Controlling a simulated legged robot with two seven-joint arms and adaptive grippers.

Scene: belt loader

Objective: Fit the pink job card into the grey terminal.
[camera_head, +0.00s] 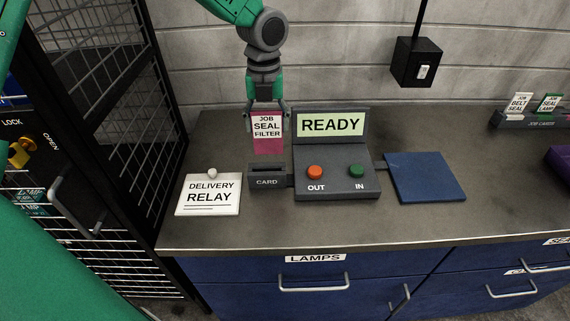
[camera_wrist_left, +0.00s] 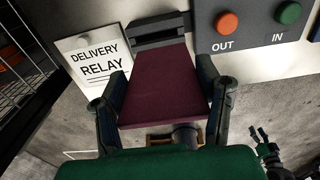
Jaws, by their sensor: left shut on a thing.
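The pink job card (camera_head: 268,144) is labelled JOB SEAL FILTER and hangs upright from my left gripper (camera_head: 266,112), which is shut on it. In the left wrist view the card's dark pink back (camera_wrist_left: 165,85) lies between the two fingers (camera_wrist_left: 163,112). The grey terminal (camera_head: 336,178) has a lit READY screen, an orange OUT button and a green IN button. Its card slot block (camera_head: 267,183), marked CARD, is on its left side. In the head view the card's lower edge is just above and behind the slot block; I cannot tell the exact gap. My right gripper is not identifiable in the head view.
A white DELIVERY RELAY card (camera_head: 208,196) lies left of the slot. A blue pad (camera_head: 424,176) lies right of the terminal. A job-cards rack (camera_head: 530,119) stands at the far right. A black mesh cage (camera_head: 110,120) borders the counter's left side.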

